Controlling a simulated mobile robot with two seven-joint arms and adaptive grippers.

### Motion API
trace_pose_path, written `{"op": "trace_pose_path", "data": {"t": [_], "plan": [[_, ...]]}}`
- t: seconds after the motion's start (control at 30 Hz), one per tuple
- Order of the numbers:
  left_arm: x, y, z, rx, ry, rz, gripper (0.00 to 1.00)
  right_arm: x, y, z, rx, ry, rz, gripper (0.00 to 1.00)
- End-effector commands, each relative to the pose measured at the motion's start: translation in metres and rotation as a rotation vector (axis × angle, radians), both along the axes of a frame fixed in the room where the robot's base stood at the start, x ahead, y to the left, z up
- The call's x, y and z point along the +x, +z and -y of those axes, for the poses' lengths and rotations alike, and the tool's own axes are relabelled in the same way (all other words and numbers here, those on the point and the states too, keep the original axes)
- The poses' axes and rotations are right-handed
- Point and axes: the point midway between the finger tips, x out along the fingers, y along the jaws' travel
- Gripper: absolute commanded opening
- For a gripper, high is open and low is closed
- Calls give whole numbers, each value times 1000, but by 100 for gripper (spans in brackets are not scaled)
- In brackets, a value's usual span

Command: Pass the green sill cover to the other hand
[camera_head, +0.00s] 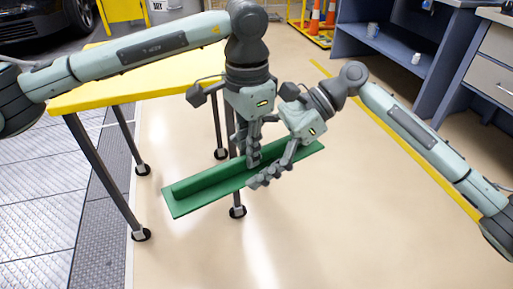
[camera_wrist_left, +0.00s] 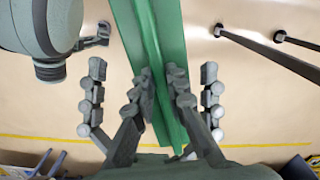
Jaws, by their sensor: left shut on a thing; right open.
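The green sill cover (camera_head: 204,190) is a long flat strip with a raised rib along it. It hangs in the air in front of the yellow table, slanting up to the right in the head view. My left gripper (camera_head: 253,160) comes from above and is shut on the rib near the strip's middle. The left wrist view shows its fingers (camera_wrist_left: 161,92) on both sides of the green cover (camera_wrist_left: 153,35). My right gripper (camera_head: 270,174) is open at the cover, close to the right of the left one. Whether its fingers touch the cover is hard to tell.
A yellow table (camera_head: 150,75) with dark legs stands behind the cover at left. A blue-grey workbench (camera_head: 385,45) and a drawer cabinet (camera_head: 495,65) stand at the back right. Orange cones (camera_head: 314,22) are at the back. The floor in front is clear.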

Motion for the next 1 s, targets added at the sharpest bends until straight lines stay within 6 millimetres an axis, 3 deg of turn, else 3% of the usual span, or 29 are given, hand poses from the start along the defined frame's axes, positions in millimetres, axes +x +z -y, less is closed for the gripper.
{"op": "trace_pose_path", "data": {"t": [0.23, 0.93, 0.97, 1.0], "plan": [[0, 0, 0, -1, 0, 1, 0, 0, 0, -1, 0, 0, 0, 94], [3, 1, -1, 2, 5, 6, 0, -3, 0, -1, 0, 8, -3, 7], [3, 1, -1, 1, 6, 7, 0, -3, 0, -1, 0, 9, -4, 45], [3, 1, -1, 1, 6, 7, 0, -4, 0, -1, -1, 9, -4, 50]]}}
